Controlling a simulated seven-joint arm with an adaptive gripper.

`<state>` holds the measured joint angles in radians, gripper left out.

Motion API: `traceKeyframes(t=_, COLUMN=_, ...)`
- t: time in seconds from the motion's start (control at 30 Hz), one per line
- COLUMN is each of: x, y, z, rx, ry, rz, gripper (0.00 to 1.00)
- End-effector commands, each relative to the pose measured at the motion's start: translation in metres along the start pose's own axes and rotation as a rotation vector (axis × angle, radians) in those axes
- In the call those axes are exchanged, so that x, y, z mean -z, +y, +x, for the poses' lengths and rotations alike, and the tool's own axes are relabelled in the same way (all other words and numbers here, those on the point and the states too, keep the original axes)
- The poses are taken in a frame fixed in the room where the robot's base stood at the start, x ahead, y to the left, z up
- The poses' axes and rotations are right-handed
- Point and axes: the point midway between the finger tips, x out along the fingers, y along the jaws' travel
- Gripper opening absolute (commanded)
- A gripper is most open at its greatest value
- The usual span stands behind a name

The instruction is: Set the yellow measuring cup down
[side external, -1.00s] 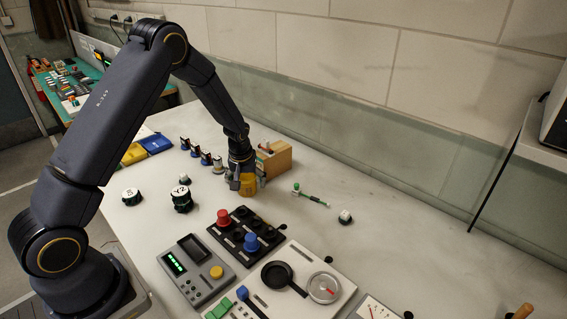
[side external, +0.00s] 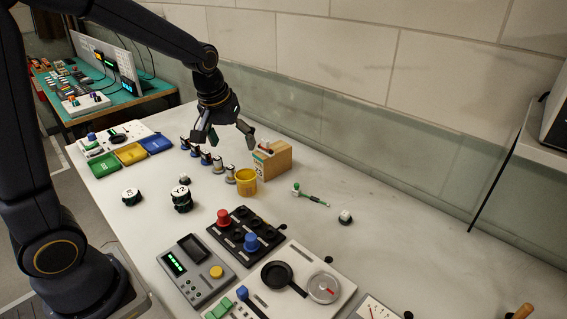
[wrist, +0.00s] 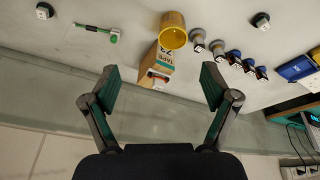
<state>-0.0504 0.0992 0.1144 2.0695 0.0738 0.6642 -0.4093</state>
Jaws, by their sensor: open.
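My gripper (side external: 224,138) is open and empty, raised above the bench behind and to the left of the cup.
A row of several small knobs (side external: 206,158) stands left of the cup. A black holder with red and blue knobs (side external: 247,233) is in front. A green-handled tool (side external: 311,196) lies to the right. The wall is close behind. The right part of the bench is mostly clear.

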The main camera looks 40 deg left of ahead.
Motion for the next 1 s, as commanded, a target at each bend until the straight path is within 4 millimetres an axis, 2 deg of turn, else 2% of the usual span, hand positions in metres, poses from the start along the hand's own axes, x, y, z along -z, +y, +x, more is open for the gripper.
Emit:
traceKeyframes(t=0.03, x=-0.017, y=0.002, z=-0.029, rx=-0.033, ry=0.024, rz=0.052, gripper=0.86)
traceKeyframes(t=0.1, x=-0.043, y=0.002, z=-0.061, rx=-0.069, ry=0.047, rz=0.138, gripper=0.86)
traceKeyframes(t=0.2, x=-0.084, y=-0.003, z=-0.094, rx=-0.108, ry=0.082, rz=0.257, gripper=0.86)
traceKeyframes(t=0.3, x=-0.118, y=-0.009, z=-0.114, rx=-0.132, ry=0.115, rz=0.36, gripper=0.86)
traceKeyframes(t=0.4, x=-0.143, y=-0.015, z=-0.123, rx=-0.145, ry=0.142, rz=0.435, gripper=0.86)
traceKeyframes(t=0.5, x=-0.157, y=-0.019, z=-0.126, rx=-0.151, ry=0.156, rz=0.478, gripper=0.86)
traceKeyframes(t=0.6, x=-0.162, y=-0.02, z=-0.127, rx=-0.152, ry=0.161, rz=0.495, gripper=0.86)
traceKeyframes(t=1.0, x=-0.162, y=-0.02, z=-0.127, rx=-0.152, ry=0.162, rz=0.494, gripper=0.86)
